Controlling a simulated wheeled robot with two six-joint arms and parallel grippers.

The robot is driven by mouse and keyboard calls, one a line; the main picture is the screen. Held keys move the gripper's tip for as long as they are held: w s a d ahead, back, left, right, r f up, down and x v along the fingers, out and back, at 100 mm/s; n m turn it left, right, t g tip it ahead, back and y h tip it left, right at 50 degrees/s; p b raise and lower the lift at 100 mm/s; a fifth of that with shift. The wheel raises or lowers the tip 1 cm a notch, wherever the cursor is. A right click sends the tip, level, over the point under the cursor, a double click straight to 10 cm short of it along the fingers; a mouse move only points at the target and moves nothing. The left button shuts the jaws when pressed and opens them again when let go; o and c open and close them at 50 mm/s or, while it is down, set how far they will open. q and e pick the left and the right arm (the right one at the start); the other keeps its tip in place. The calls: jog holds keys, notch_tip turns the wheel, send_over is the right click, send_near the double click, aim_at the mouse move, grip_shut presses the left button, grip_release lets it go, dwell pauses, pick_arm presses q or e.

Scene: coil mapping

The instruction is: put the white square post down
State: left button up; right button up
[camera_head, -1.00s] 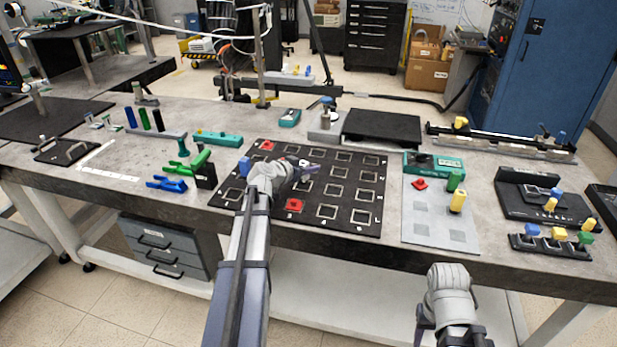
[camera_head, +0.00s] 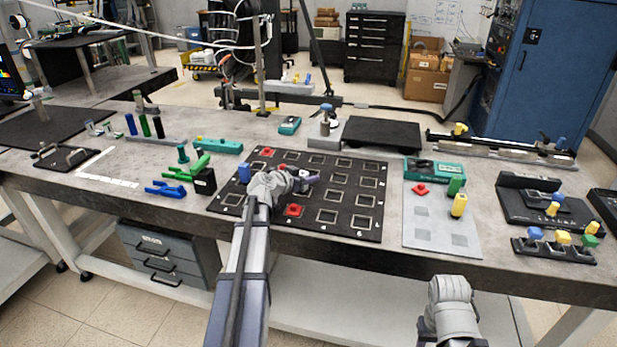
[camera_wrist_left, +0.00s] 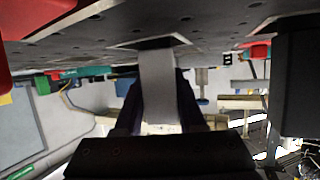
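The white square post (camera_wrist_left: 158,88) is between the two dark fingers of my left gripper (camera_wrist_left: 158,78) in the left wrist view. Its far end meets a square outline on the black board (camera_wrist_left: 225,20); I cannot tell whether it is fully seated. In the head view my left gripper (camera_head: 306,182) is low over the middle of the board (camera_head: 345,232), and only a small pale bit of the post shows there. My right gripper (camera_head: 427,328) is at the bottom edge, in front of the table, mostly hidden by its own wrist.
On the board stand a red piece (camera_head: 293,210) nearer the front, another red piece (camera_head: 267,152) at the back and a blue post (camera_head: 244,170) at the left. Green and blue clamps (camera_head: 166,188) lie to the left. A grey sheet (camera_head: 425,235) with coloured pieces is to the right.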

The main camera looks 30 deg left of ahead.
pick_arm(q)
jog(key=o, duration=0.3)
jog(key=shift+s+d+f, duration=0.5)
jog(key=shift+f, duration=0.05)
jog(key=shift+o, duration=0.2)
jog(key=shift+r+p, duration=0.35)
jog(key=p+v, duration=0.1)
jog(key=v, duration=0.2)
jog(key=p+v, duration=0.2)
jog(key=v, duration=0.1)
jog(key=a+p+v, duration=0.1)
jog(key=p+v, duration=0.1)
jog(key=v, duration=0.2)
jog(key=shift+w+r, duration=0.25)
jog(key=shift+r, duration=0.1)
jog(key=shift+s+a+r, duration=0.1)
jog(key=shift+s, duration=0.25)
jog(key=shift+s+a+r, duration=0.15)
jog(key=shift+s, duration=0.15)
